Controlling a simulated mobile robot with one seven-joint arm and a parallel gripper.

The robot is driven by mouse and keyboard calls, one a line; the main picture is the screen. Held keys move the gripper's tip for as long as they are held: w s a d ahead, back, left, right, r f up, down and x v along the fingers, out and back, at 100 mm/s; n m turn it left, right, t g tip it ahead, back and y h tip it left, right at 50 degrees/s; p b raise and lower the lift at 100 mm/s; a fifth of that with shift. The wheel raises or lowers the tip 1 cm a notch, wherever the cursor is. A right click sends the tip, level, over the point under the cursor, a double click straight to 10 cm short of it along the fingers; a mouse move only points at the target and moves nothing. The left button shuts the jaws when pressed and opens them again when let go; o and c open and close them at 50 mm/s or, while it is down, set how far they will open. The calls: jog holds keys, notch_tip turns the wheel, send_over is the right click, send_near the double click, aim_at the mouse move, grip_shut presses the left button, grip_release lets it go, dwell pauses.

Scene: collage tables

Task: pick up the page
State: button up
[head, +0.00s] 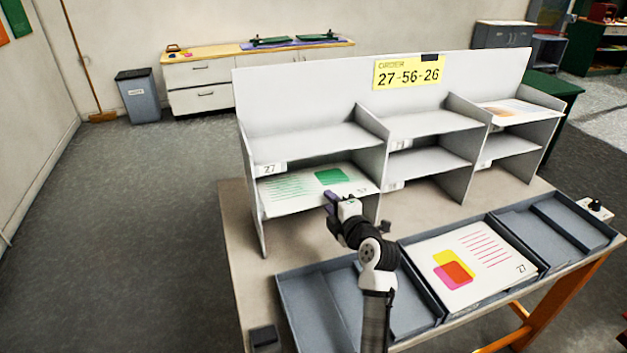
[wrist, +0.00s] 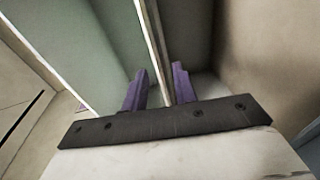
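A white page with a green block and green lines (head: 290,187) lies in the lower left compartment of the grey sorting shelf (head: 285,88). Another page (head: 470,258), with a red and yellow print and the number 27, lies in the middle of the grey tray on the table. My gripper (head: 331,200) is at the front edge of the green page, toward its right side. In the wrist view, its two purple fingers (wrist: 158,92) stand apart, one on each side of a thin pale edge (wrist: 153,45). Contact with that edge cannot be told.
A third page (head: 515,110) lies on the top right shelf. A yellow sign (head: 408,72) reads 27-56-26. Upright dividers (head: 372,155) flank the compartments, close to my gripper. The tray's left and right sections look empty.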

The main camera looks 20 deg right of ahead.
grip_shut()
jog(key=shift+s+r+b, duration=0.1)
jog(key=shift+b, duration=0.45)
